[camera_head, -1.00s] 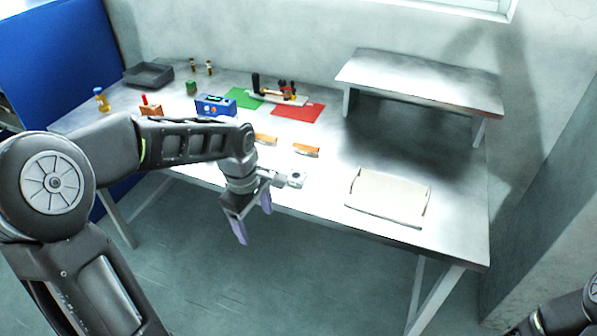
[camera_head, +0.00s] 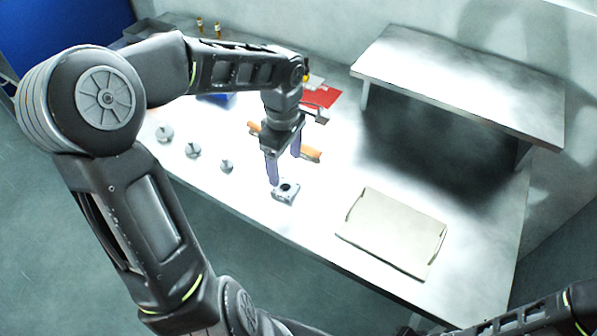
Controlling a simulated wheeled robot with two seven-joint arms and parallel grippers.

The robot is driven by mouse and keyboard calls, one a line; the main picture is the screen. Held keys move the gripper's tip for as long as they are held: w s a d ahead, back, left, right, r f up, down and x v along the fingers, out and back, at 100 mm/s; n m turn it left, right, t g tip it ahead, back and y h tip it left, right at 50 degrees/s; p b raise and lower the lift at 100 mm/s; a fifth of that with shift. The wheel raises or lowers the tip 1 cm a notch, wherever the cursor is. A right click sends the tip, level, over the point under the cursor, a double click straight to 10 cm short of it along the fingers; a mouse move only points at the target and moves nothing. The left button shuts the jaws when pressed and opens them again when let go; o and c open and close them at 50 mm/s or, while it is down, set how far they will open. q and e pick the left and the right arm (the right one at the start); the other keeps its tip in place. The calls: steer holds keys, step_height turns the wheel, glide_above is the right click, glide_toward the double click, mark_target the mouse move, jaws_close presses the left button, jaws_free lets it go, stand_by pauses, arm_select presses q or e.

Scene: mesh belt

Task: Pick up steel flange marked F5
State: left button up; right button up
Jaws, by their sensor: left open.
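Several small steel pieces lie along the front of the table in the head view. Three are round and flange-like: one at the left (camera_head: 165,134), one in the middle (camera_head: 193,150) and one further right (camera_head: 227,167). A squarer steel piece with a dark round hole (camera_head: 286,190) lies right of them near the front edge. No marking is readable, so I cannot tell which is F5. My left gripper (camera_head: 285,170) points down, its two purple fingers apart and empty, just above and behind the holed piece. My right gripper is out of view.
A beige tray (camera_head: 392,232) lies right of the holed piece. Orange-handled items (camera_head: 311,154) lie behind the gripper, with a red mat (camera_head: 320,97) further back. A raised metal shelf (camera_head: 455,85) stands at the back right.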

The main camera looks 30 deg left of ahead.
mark_target(286, 189)
arm_select(q)
steer(key=shift+s, duration=0.2)
steer(key=shift+w+f, duration=0.1)
steer(key=shift+f, duration=1.2)
steer(key=shift+f+p, duration=0.25)
steer(key=shift+p, duration=0.1)
step_height(286, 189, down, 5)
steer(key=shift+r+p, duration=0.2)
steer(key=shift+p, duration=0.3)
steer(key=shift+c, duration=0.3)
